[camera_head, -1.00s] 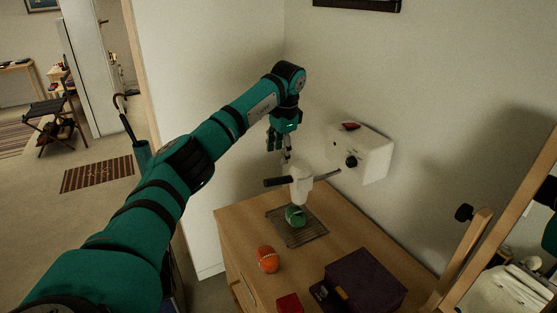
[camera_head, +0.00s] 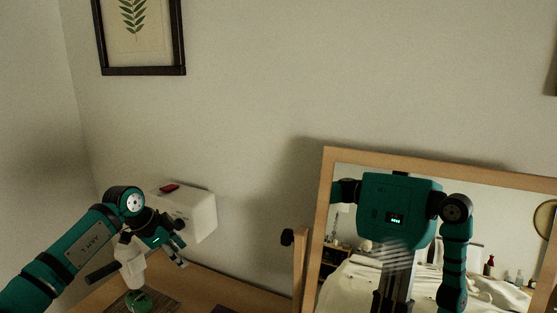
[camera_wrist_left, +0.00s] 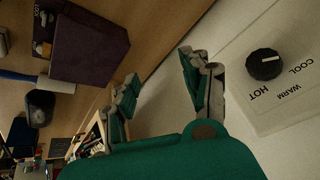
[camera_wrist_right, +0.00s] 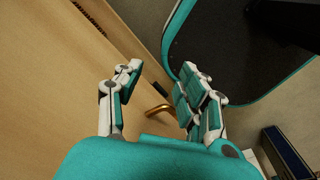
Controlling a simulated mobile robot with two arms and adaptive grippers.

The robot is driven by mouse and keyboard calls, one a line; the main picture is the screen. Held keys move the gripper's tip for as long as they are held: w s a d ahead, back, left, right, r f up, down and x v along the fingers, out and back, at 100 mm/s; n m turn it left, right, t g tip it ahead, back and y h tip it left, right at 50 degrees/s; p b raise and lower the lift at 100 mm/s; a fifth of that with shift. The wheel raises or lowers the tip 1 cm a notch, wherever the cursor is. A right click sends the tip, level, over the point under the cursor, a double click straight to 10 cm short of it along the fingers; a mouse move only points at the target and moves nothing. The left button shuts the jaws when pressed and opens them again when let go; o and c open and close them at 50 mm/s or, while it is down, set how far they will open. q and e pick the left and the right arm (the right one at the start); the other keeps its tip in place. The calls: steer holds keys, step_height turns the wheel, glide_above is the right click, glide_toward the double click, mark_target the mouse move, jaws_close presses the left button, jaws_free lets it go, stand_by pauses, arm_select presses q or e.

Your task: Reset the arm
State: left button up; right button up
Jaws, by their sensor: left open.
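My left gripper (camera_head: 178,250) is in the lower left of the head view, in front of the white wall box and beside a white device with a dark handle (camera_head: 132,262). Its fingers are spread and empty in the left wrist view (camera_wrist_left: 160,82), with the box's dial (camera_wrist_left: 264,64) to their right. My right gripper (camera_wrist_right: 158,80) shows in the right wrist view, fingers apart. A brass handle (camera_wrist_right: 160,111) appears beyond its fingers, and I see nothing held. The right gripper itself is not clear in the head view.
The white wall box (camera_head: 195,215) hangs above the wooden table (camera_head: 235,290). A green round item (camera_head: 138,300) lies below the device. A wood-framed mirror (camera_head: 326,215) stands at right, reflecting me. A dark purple box (camera_wrist_left: 88,45) shows in the left wrist view.

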arm_select(q)
steer(key=s+d+f+m+t+h, duration=0.1)
steer(key=d+m+h, duration=0.35)
steer(key=d, duration=0.95)
steer(key=s+d+r+n+t+h, duration=0.2)
steer(key=s+d+r+t+h, duration=0.4)
steer(key=d, duration=0.3)
steer(key=s+a+f+n+t+y, duration=0.1)
steer(key=s+a+n+t+y, duration=0.1)
steer(key=a+n+t+y, duration=0.7)
steer(key=s+a+f+n+g+y, duration=0.7)
steer(key=s+f, duration=0.3)
steer(key=f, duration=0.3)
steer(key=s+f+m+g+h, duration=0.15)
steer(key=s+f+g, duration=0.35)
steer(key=s, duration=0.7)
steer(key=s+f+m+g+h, duration=0.15)
steer(key=s+f+g, duration=0.35)
steer(key=s, duration=0.8)
step_height(320, 180, down, 29)
steer(key=b, duration=0.3)
steer(key=s+a+f+g+y+b, duration=0.1)
steer(key=s+a+f+g, duration=0.1)
steer(key=s+f, duration=1.5)
steer(key=shift+a+f+m, duration=0.35)
steer(key=shift+a+f, duration=0.15)
steer(key=shift+a, duration=0.2)
